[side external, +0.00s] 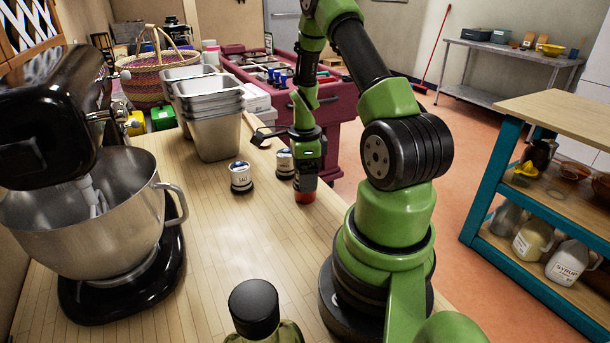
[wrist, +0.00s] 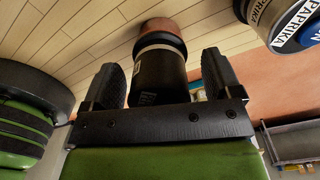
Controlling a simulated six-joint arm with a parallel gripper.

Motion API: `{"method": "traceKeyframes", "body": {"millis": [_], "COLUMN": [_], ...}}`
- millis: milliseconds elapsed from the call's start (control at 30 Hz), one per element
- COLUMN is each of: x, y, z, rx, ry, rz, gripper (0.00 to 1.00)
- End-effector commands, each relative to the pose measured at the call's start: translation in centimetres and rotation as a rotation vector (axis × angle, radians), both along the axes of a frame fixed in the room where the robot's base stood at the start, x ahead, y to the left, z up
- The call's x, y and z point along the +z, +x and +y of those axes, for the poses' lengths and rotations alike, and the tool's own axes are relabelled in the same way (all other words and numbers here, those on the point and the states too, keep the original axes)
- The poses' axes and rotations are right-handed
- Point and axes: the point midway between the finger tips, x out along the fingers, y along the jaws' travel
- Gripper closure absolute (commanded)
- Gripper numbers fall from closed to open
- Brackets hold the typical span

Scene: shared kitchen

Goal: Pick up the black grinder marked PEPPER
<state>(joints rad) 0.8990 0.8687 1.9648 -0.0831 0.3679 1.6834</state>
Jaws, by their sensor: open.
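The black grinder (wrist: 158,78) stands between the two fingers of my gripper (wrist: 162,72) in the wrist view. It has a pale band and a reddish-brown end against the wooden counter. Its marking is mostly hidden and I cannot read it. My gripper is open, with a finger on each side of the grinder; a narrow gap shows beside it. In the side view my gripper (side external: 308,172) points down at the counter's right edge. Only a reddish part of the grinder (side external: 305,196) shows below it; the rest is hidden.
Stacked metal pans (side external: 211,125), a stand mixer (side external: 110,215) and a black-capped bottle (side external: 254,310) share the counter.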

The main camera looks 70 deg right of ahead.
Motion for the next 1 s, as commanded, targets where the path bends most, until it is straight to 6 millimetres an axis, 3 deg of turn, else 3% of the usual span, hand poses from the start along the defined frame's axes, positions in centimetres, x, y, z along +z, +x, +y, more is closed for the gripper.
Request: {"method": "traceKeyframes", "body": {"millis": [333,600,700,1000], "x": [-0.85,-0.86,-0.87,-0.59], "y": [0.04,0.03,0.03,0.01], "z": [-0.01,0.0,0.0,0.03], "rx": [0.0,0.001,0.001,0.001], "ry": [-0.001,0.0,0.0,0.001], "rz": [-0.002,-0.001,-0.001,0.0], "gripper": [0.18,0.8,0.86,0.86]}}
